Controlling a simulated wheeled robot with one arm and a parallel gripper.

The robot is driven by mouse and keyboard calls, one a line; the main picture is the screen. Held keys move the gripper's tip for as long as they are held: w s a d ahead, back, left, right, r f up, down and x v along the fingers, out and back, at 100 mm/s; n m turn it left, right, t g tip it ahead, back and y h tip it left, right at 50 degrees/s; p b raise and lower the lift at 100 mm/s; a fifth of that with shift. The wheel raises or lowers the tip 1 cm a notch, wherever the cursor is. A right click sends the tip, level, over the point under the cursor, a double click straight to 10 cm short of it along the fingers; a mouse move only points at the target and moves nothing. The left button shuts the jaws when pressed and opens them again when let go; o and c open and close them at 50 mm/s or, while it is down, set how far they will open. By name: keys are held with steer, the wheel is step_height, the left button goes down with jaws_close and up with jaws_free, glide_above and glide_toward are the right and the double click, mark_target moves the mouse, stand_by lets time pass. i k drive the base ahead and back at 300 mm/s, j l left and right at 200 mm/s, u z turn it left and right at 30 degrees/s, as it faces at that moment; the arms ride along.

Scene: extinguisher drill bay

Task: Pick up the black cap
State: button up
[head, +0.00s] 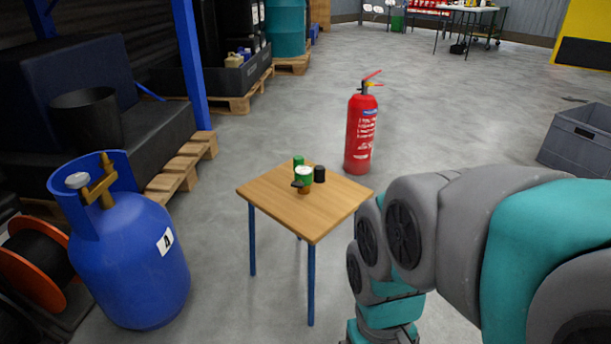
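A small black cylinder (319,173), which looks like the black cap, stands on a small wooden table (272,201) with blue legs. It is at the right of a small cluster near the table's far part. Beside it are a green can with a pale top (304,174) and a smaller green piece (298,161) behind. A small dark piece (297,184) and a brown piece (304,190) lie in front of the can, too small to make out. My arm fills the lower right, close to the table's right corner in the picture. My gripper is not visible.
A red fire extinguisher (360,132) stands on the floor behind the table. A large blue gas cylinder (128,255) and an orange reel (35,255) stand at left. Pallets (185,165) line the left side. A grey crate (580,140) is at right. Open floor lies beyond the table.

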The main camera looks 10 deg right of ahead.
mark_target(319, 170)
steer(key=u, duration=1.25)
steer(key=z, duration=1.4)
steer(key=i+l+z, duration=0.1)
steer(key=i+z, duration=0.2)
steer(key=z, duration=0.15)
steer(key=i+z, duration=0.3)
steer(key=z, duration=0.15)
